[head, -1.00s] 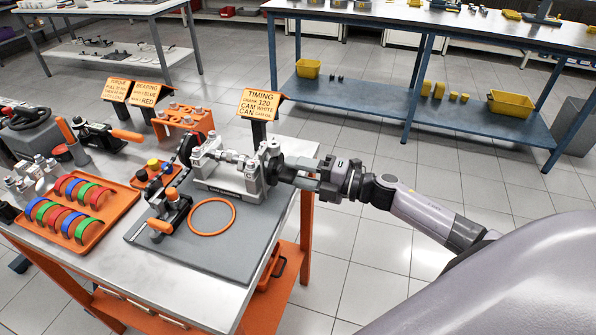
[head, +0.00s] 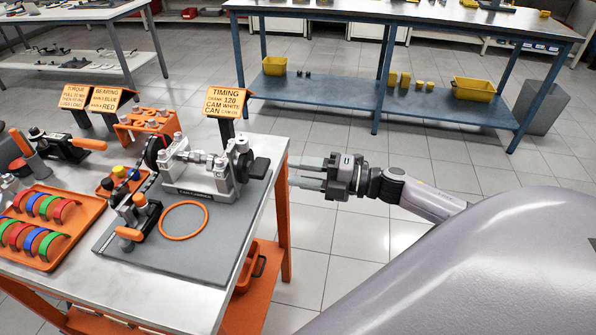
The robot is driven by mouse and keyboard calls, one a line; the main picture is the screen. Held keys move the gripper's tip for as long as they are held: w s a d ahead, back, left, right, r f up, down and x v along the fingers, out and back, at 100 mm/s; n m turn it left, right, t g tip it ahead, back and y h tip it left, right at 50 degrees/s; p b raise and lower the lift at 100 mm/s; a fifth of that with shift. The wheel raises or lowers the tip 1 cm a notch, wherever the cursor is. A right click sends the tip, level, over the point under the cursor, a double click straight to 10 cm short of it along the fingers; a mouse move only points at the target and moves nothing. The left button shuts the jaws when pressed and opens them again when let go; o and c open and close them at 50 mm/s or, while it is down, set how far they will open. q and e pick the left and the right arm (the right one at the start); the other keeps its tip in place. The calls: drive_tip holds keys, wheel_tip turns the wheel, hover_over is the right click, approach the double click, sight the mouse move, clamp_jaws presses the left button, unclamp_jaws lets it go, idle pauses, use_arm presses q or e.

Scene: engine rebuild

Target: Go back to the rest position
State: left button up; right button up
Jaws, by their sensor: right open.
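My right gripper (head: 308,174) is open and empty. It is off the right edge of the workbench (head: 185,302), in front of open floor, with its fingers pointing left. The engine fixture (head: 206,177) with its shaft stands on the grey mat (head: 160,258). A dark knob or lever (head: 259,167) sticks out at its right end, apart from the gripper's fingertips. My left gripper is not in the picture.
An orange ring (head: 183,236) lies on the mat beside a clamp tool (head: 136,217). An orange tray (head: 65,256) of coloured bearing shells is at left. A timing sign (head: 225,103) stands behind the fixture. A blue table (head: 330,93) is at the back.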

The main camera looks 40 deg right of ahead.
idle(0.3)
drive_tip(key=s+a+f+m+g+h, duration=0.1)
drive_tip(key=s+a+f+m+h, duration=0.4)
drive_tip(key=s+f+m, duration=0.4)
drive_tip(key=s+a+f+m+g+h, duration=0.2)
drive_tip(key=s+a+f+m+h, duration=0.2)
drive_tip(key=m, duration=1.1)
drive_tip(key=s+a+f, duration=0.3)
drive_tip(key=s+f, duration=0.2)
drive_tip(key=f, duration=0.1)
drive_tip(key=shift+s+h, duration=0.4)
